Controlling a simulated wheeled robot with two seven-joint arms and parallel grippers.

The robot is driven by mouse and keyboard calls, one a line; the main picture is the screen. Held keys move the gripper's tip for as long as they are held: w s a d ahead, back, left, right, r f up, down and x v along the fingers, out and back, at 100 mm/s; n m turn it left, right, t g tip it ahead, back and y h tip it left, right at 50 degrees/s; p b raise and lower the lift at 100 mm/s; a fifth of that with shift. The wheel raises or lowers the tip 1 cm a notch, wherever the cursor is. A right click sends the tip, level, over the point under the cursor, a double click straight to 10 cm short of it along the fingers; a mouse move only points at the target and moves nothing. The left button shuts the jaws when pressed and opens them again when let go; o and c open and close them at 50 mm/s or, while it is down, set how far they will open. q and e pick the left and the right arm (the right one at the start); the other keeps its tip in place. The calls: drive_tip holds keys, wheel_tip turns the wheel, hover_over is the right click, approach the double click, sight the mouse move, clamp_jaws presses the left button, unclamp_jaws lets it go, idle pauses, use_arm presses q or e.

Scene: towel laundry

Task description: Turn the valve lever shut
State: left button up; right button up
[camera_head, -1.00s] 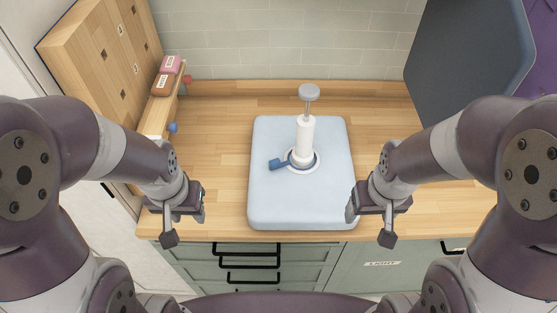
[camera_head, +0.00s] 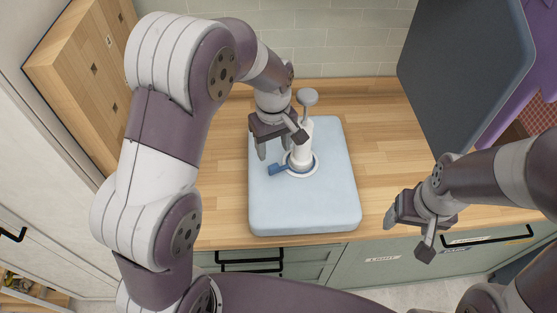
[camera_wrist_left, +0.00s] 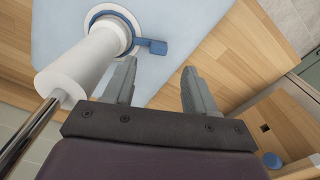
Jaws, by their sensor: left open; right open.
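The valve is a white upright cylinder (camera_head: 302,150) with a metal stem and a grey round knob (camera_head: 307,97) on top. It stands on a light blue slab (camera_head: 305,213). A blue lever (camera_head: 277,169) sticks out to the left from the ring at its base; the lever also shows in the left wrist view (camera_wrist_left: 153,46). My left gripper (camera_head: 273,155) is open and empty, pointing down just behind and above the lever, left of the cylinder. In the left wrist view its fingers (camera_wrist_left: 153,85) are apart, with the lever beyond them. My right gripper (camera_head: 405,220) is open at the counter's front edge.
The slab lies on a wooden counter (camera_head: 377,138) against a tiled wall. A dark panel (camera_head: 465,65) stands at the right and a wooden box-like unit (camera_head: 75,70) at the left. The counter right of the slab is clear.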

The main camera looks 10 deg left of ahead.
sight(274, 166)
use_arm(q)
drive_tip(key=f, duration=0.2)
drive_tip(key=f+p, duration=0.1)
drive_tip(key=f, duration=0.4)
drive_tip(key=shift+w+a+f, duration=0.1)
drive_tip(key=shift+w+f, duration=0.15)
drive_tip(key=shift+w, duration=0.15)
drive_tip(key=shift+s+f, duration=0.15)
drive_tip(key=shift+f, duration=0.25)
clamp_jaws()
